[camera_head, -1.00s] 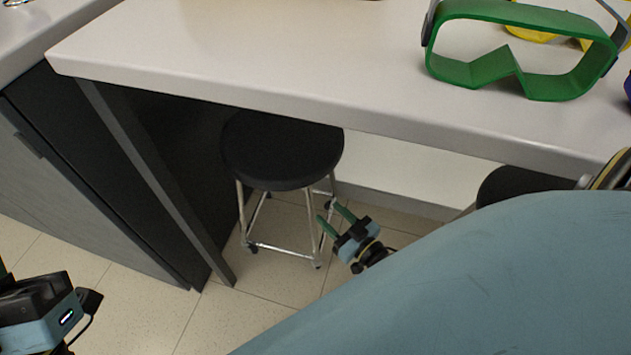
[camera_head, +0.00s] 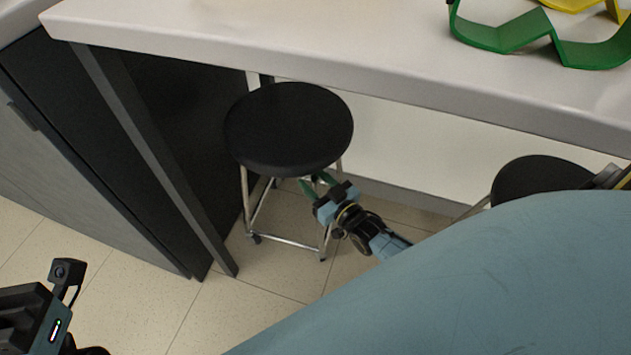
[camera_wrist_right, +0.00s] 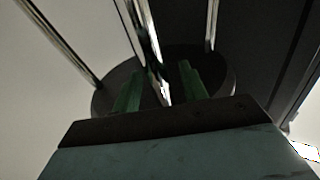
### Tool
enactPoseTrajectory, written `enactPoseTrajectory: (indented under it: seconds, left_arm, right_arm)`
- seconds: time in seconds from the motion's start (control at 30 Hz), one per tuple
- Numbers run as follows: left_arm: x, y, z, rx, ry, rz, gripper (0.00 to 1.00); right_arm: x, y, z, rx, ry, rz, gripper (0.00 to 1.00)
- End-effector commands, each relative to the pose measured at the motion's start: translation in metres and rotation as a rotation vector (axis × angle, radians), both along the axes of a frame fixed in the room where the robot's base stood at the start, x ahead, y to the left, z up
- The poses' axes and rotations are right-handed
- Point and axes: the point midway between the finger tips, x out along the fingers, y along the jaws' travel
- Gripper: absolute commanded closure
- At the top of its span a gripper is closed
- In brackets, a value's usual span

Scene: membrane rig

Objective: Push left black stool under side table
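The left black stool (camera_head: 288,128) has a round black seat and metal legs. It stands upright at the white side table (camera_head: 330,62), with the back of its seat at the table's front edge. My right gripper (camera_head: 318,182) is just below the front right of the seat, beside a leg. In the right wrist view its green fingers (camera_wrist_right: 160,88) are apart, with a metal leg of the stool (camera_wrist_right: 150,45) showing between or behind them; contact is unclear. My left gripper (camera_head: 35,320) is only partly in view at the lower left; its fingers are not seen.
A second black stool (camera_head: 540,178) stands at the right, partly hidden by my body. A grey table leg (camera_head: 150,155) and a dark cabinet (camera_head: 75,140) are left of the stool. Tiled floor (camera_head: 250,285) is clear in front.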

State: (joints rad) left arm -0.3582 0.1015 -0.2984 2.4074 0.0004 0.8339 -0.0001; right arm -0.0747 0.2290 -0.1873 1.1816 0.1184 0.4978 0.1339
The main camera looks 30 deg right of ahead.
Motion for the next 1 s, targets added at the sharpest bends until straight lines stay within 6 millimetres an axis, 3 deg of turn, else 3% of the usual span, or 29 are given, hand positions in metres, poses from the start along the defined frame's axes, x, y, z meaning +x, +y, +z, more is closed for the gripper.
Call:
enactPoseTrajectory:
  seconds: [0.03,0.33,1.0]
  left_arm:
    - [0.0001,0.0,0.0,0.0,0.0,0.0,1.0]
    - [0.0,-0.0001,0.0,0.0,0.001,0.0,1.0]
    - [0.0002,-0.0001,0.0,0.001,0.002,0.0,1.0]
  right_arm:
    - [-0.0001,0.0001,0.0,0.0,0.0,0.0,0.63]
    - [-0.0002,0.0,-0.0001,0.0,0.0,0.0,1.0]
    - [-0.0004,-0.0001,-0.0002,0.0,0.0,0.0,1.0]
